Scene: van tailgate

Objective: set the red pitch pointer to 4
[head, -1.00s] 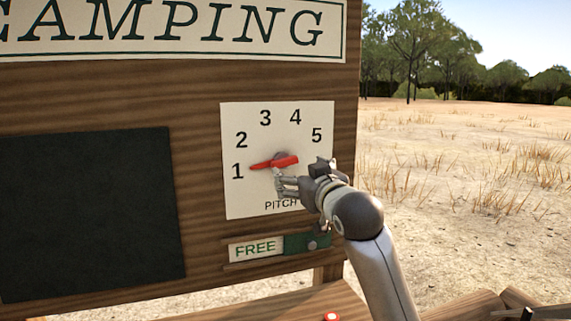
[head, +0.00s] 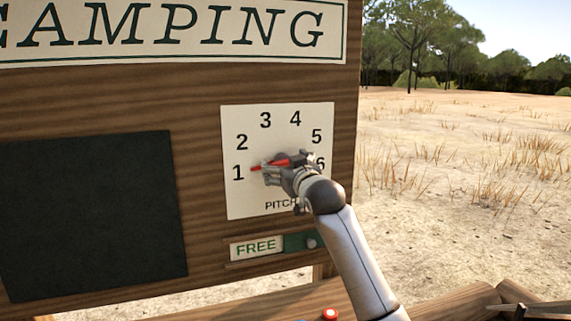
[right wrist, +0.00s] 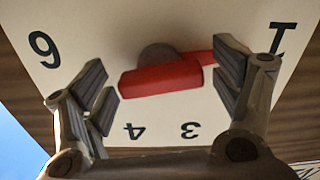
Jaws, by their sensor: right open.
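The red pitch pointer (head: 257,167) sits on a white dial plate (head: 236,205) marked from 1 to 6, with its thin tip towards the 1. My right gripper (head: 287,163) is in front of the dial and hides the hub and part of the 6. In the right wrist view, upside down, the open jaws (right wrist: 165,82) stand on either side of the red pointer (right wrist: 160,80). The right-hand finger in that view overlaps the pointer's thin end; whether they touch I cannot tell. My left gripper is not in view.
The dial is on a wooden board (head: 205,110) with a CAMPING sign (head: 180,30) above and a dark panel (head: 90,215) to the left. A FREE sign (head: 256,247) with a green slider (head: 297,242) is below. A red button (head: 330,314) is at the bottom.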

